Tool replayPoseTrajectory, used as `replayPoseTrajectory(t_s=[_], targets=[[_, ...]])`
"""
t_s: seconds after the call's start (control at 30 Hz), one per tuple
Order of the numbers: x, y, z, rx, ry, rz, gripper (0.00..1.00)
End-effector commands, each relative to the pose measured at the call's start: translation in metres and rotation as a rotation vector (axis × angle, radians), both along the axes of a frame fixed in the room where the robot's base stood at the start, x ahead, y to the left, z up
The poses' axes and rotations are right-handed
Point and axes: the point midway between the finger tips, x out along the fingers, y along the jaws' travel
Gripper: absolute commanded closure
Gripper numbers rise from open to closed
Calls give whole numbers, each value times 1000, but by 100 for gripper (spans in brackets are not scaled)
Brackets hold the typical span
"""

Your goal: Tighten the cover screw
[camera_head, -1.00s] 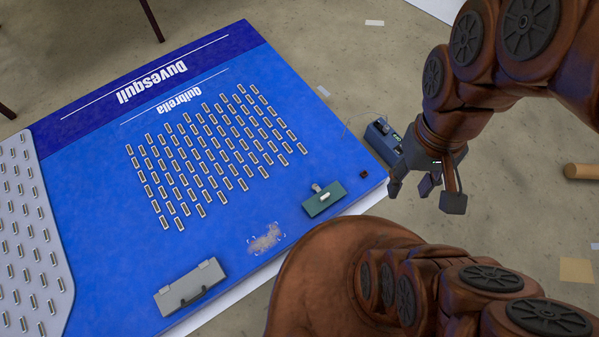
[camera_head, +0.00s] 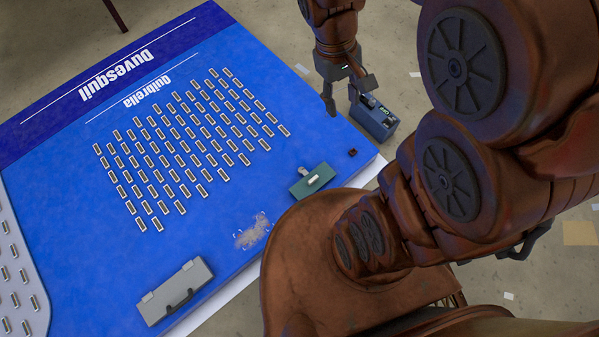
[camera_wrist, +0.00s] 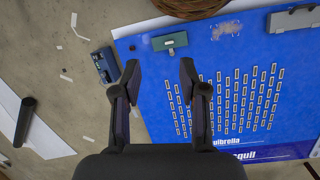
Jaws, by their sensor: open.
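The lightbox panel (camera_head: 75,190) lies flat, blue with rows of small pale LED strips. A grey cover-like plate with a dark handle (camera_head: 175,291) lies at its near edge. A green plate with a small pale piece on it (camera_head: 314,181) lies near the right edge; in the wrist view it shows beyond my fingers (camera_wrist: 170,41). I cannot make out a cover screw. My gripper (camera_head: 349,94) is open and empty above the panel's right edge, beside a blue box (camera_head: 374,124). Its two fingers stand wide apart in the wrist view (camera_wrist: 160,72).
The blue box with a dark item on top stands on the floor just off the panel's right edge. A small dark block (camera_head: 352,153) sits at that edge. A worn pale patch (camera_head: 252,232) marks the panel between the two plates. My arm covers the right side.

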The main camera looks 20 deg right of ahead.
Motion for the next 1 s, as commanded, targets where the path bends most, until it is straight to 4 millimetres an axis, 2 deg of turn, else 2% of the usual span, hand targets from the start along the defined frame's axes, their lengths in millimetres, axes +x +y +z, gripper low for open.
replayPoseTrajectory(t_s=[0.03,0.27,0.5,0.77,1.0], targets=[[10,-1,-27,-9,12,21,57],[56,-5,-101,-43,38,127,57],[100,-5,-188,-71,67,249,57],[140,1,-292,-85,103,394,57],[167,12,-396,-85,140,538,57]])
